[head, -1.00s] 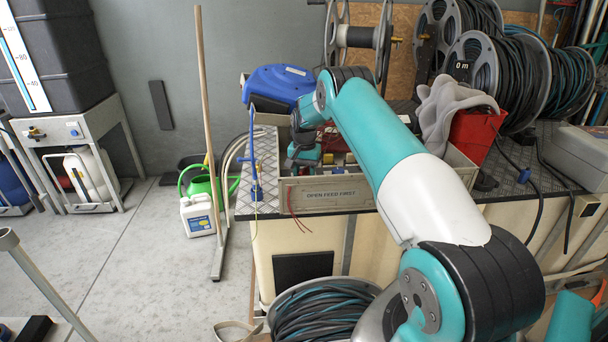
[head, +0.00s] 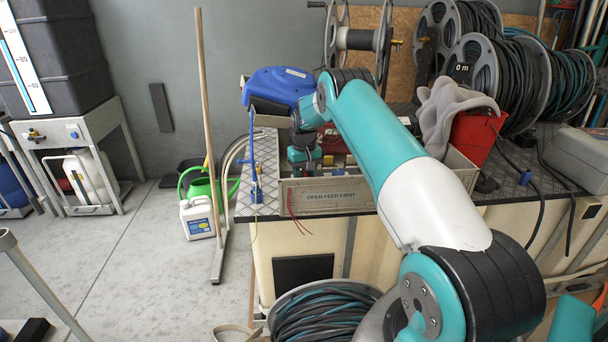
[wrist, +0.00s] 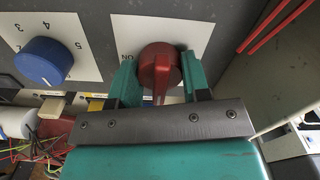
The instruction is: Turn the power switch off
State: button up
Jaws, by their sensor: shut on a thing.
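The power switch (wrist: 160,66) is a red rotary knob on a white plate with an upside-down "ON" printed left of it, in the wrist view. Its ridge points towards the bottom of the picture. My gripper (wrist: 160,82) has one teal finger on each side of the knob and is shut on it. The plate's lower part and any other marking there are hidden by the gripper. In the head view the knob and fingertips cannot be made out behind my arm, which reaches into the grey crate (head: 322,197) on the bench.
A blue numbered knob (wrist: 43,62) sits left of the switch on the same panel. Loose coloured wires (wrist: 35,148) lie below it.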

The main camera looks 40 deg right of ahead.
aim_at(303, 170)
jog(key=shift+w+r, duration=0.2)
jog(key=o, duration=0.8)
jog(key=shift+o, duration=0.6)
jog(key=shift+s+f, duration=0.1)
jog(key=shift+f, duration=0.05)
notch_tip(303, 170, up, 18)
jog(key=shift+f, duration=0.25)
jog(key=shift+a, duration=0.1)
